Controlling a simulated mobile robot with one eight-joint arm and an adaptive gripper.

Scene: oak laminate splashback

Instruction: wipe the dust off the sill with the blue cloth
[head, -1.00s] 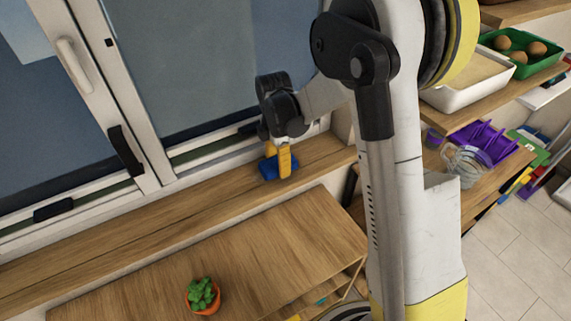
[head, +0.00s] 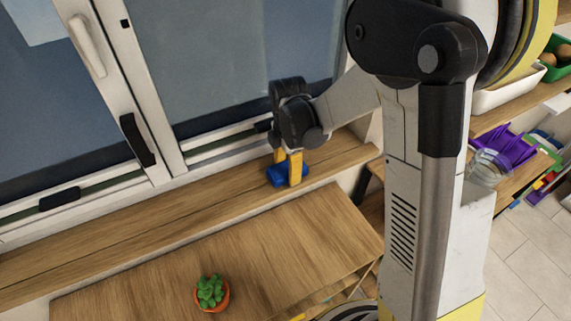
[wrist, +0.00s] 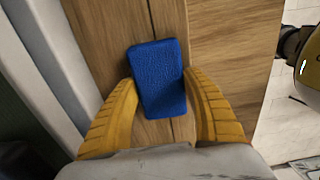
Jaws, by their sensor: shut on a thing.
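The blue cloth (head: 279,175) is a small folded pad at the right part of the wooden sill (head: 150,220), under the window. My gripper (head: 288,168) points down over the sill with its yellow fingers on either side of the cloth. In the wrist view the cloth (wrist: 158,78) lies between the two yellow fingers (wrist: 163,105), and they are shut on it. The cloth is at the sill surface; whether it presses on it I cannot tell. I can make out no clear dust on the sill.
A wooden cabinet top (head: 270,245) stands in front of the sill, with a small potted succulent (head: 210,292) on it. The white window frame (head: 150,165) and its handles border the sill behind. Shelves with a purple rack (head: 508,148) and a glass jar (head: 486,168) are at the right.

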